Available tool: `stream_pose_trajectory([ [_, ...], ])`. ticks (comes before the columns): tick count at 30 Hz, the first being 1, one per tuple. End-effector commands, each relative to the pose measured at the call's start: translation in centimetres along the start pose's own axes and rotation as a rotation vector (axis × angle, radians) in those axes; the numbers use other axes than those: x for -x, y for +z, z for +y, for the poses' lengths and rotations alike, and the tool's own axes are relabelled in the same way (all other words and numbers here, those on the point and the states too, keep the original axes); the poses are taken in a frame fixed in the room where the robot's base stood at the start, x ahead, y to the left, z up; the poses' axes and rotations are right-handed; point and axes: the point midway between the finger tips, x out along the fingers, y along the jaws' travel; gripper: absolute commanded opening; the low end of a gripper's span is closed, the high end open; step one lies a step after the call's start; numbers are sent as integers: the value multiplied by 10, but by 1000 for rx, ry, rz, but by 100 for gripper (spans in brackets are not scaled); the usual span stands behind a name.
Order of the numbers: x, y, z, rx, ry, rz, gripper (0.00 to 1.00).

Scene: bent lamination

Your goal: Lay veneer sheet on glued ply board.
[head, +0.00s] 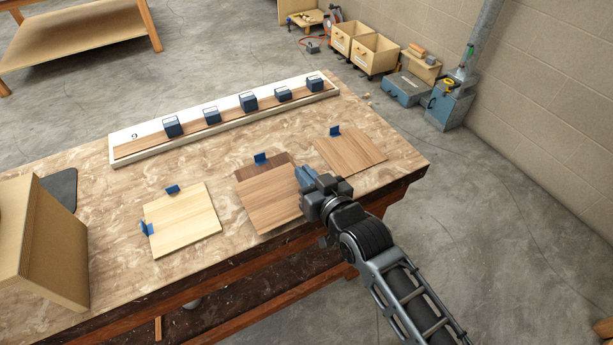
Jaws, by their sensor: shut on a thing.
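My gripper (305,178) is shut at the right edge of a medium-brown wood sheet (266,207), which I take to be the veneer sheet. A darker brown piece (248,171) shows behind and partly under this sheet; whether the two touch cannot be told. A pale wood board (182,220), probably the ply board, lies flat to the left of the held sheet, apart from it. Its top is bare, and glue cannot be made out. Blue stops stand at its back edge (172,189) and left edge (147,228).
Another brown sheet (350,151) lies at the right, with a blue stop behind it. A long white-edged board (150,146) carrying a brown strip and several dark blue blocks lies along the back. A tan box (45,245) stands at the left. Bare tabletop (110,240) surrounds the pale board.

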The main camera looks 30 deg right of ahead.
Motion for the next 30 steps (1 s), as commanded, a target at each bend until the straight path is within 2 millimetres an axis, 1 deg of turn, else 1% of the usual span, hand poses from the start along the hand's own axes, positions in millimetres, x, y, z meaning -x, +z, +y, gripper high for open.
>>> stream_pose_trajectory([
  [1,-1,5,0,0,-1,-1,0],
  [3,-2,9,1,1,-1,1,0],
  [11,-2,10,1,0,0,2,0],
  [15,-3,14,2,0,0,1,0],
  [16,-3,13,2,0,0,1,10],
  [23,-3,13,2,0,0,1,32],
  [30,-2,12,2,0,0,1,33],
])
